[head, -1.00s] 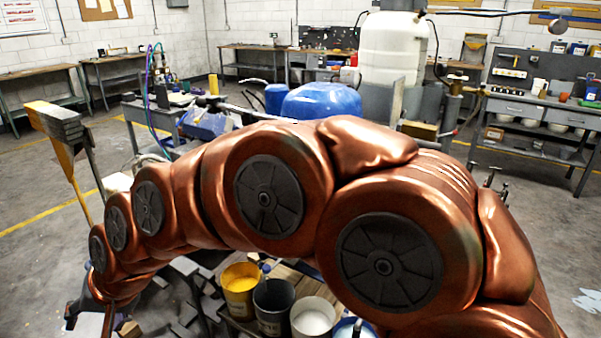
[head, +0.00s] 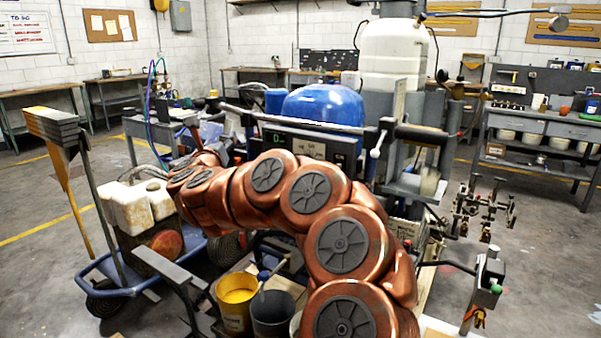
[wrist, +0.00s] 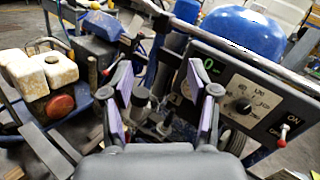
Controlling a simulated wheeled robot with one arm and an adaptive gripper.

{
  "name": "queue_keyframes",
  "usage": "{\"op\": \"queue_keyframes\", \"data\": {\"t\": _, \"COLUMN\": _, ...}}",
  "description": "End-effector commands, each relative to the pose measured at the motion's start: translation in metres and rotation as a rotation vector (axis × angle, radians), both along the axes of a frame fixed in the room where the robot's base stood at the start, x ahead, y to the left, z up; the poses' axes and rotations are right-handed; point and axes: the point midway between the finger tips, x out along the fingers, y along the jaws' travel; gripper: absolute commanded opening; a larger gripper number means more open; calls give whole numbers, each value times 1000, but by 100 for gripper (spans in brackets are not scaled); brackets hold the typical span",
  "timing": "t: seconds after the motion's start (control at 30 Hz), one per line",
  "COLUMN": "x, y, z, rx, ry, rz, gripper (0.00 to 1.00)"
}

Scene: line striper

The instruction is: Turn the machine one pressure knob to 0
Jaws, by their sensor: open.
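A dark control panel (wrist: 225,85) is at the right of the wrist view. It carries a black round knob (wrist: 243,106) on a pale numbered dial, a lit green 0 display and a red-tipped toggle switch (wrist: 283,135) on an ON/OFF plate. I cannot read where the knob points. My gripper (wrist: 157,84) is open and empty, its two purple-lined fingers apart. In the picture the knob lies right of the right finger, with no visible contact. In the head view the panel (head: 345,146) shows behind my arm, which hides its lower part.
A blue tank (head: 322,105) and a white tank (head: 394,55) stand behind the panel. Paint buckets (head: 237,300) sit below my arm. A cart with pale jugs (head: 128,207) is at left. A grey bar (wrist: 240,48) runs above the panel.

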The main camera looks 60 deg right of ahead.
Motion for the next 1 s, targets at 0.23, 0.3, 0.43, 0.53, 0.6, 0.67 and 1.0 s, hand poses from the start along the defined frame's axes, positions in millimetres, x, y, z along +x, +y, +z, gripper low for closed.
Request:
{"op": "queue_keyframes", "data": {"t": 0.23, "x": -88, "y": -93, "z": -67, "rx": 150, "ry": -244, "rz": -419, "gripper": 60}}
{"op": "queue_keyframes", "data": {"t": 0.3, "x": -106, "y": -104, "z": -78, "rx": 163, "ry": -284, "rz": -493, "gripper": 60}}
{"op": "queue_keyframes", "data": {"t": 0.43, "x": -124, "y": -114, "z": -88, "rx": 171, "ry": -323, "rz": -564, "gripper": 60}}
{"op": "queue_keyframes", "data": {"t": 0.53, "x": -128, "y": -121, "z": -90, "rx": 172, "ry": -331, "rz": -581, "gripper": 60}}
{"op": "queue_keyframes", "data": {"t": 0.6, "x": -128, "y": -127, "z": -89, "rx": 172, "ry": -331, "rz": -581, "gripper": 60}}
{"op": "queue_keyframes", "data": {"t": 0.67, "x": -128, "y": -134, "z": -89, "rx": 172, "ry": -330, "rz": -582, "gripper": 60}}
{"op": "queue_keyframes", "data": {"t": 1.0, "x": -127, "y": -178, "z": -89, "rx": 171, "ry": -329, "rz": -577, "gripper": 60}}
